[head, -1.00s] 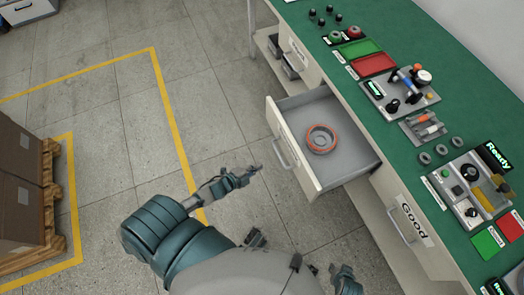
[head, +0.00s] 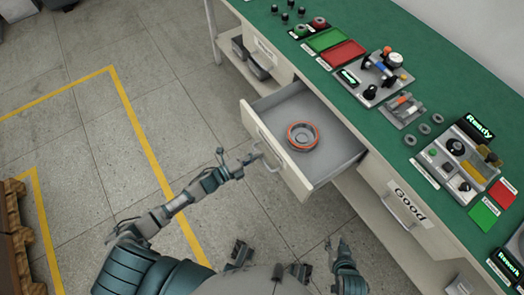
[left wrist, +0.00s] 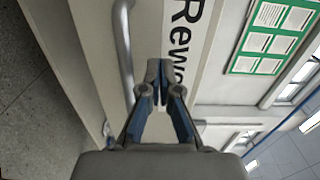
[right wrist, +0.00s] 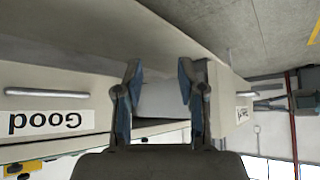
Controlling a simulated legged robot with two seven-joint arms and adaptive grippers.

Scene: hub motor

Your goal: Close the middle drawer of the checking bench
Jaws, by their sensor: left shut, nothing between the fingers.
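The middle drawer (head: 338,158) of the checking bench is pulled out, with an orange-rimmed round part (head: 303,135) lying inside. Its front panel carries a bar handle (head: 270,150). In the left wrist view a drawer front (left wrist: 150,30) with a partly hidden "Rewo..." label (left wrist: 187,35) and a grey handle (left wrist: 122,40) fills the middle. My left gripper (head: 256,155) is shut and empty, close to the outside of the drawer front by the handle; contact cannot be told. My right gripper (right wrist: 158,75) is open and empty, low in front of the bench in the head view (head: 338,244).
The green bench top (head: 400,130) holds trays, fixtures and small parts. A shut drawer labelled "Good" (head: 405,205) is right of the open one; another drawer (head: 270,62) is to the left. A wooden pallet (head: 18,235) stands at far left. The floor before the bench is clear.

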